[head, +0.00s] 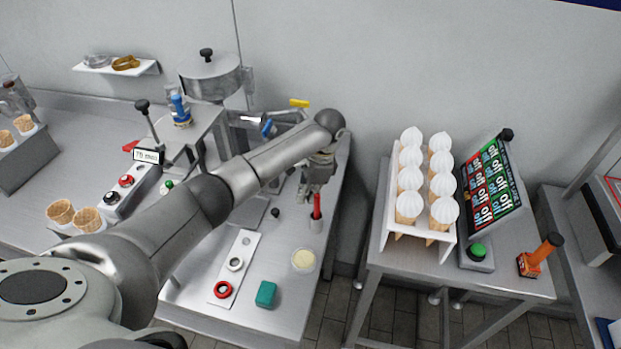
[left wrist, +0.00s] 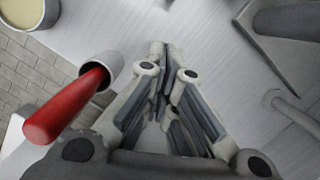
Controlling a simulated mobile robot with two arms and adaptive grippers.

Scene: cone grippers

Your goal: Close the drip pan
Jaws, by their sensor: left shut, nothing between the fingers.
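My left gripper (head: 312,192) points down over the right part of the steel worktop, close to a red-handled tool (head: 317,206) standing in a small cup. In the left wrist view my left gripper (left wrist: 165,105) has its fingers together, with nothing between them. A grey, flat metal piece, which looks like the drip pan (head: 256,211), lies left of the gripper in the head view, partly hidden by my arm. A dark grey metal edge (left wrist: 292,60) shows at upper right in the left wrist view; I cannot tell if it is the pan. My right gripper is not in view.
The red handle (left wrist: 65,105) is just left of the fingers in the left wrist view. The machine (head: 205,125) stands behind my arm. A teal block (head: 266,294) and a cream-filled cup (head: 303,260) are nearer the front. A cone rack (head: 395,222) stands on a separate table.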

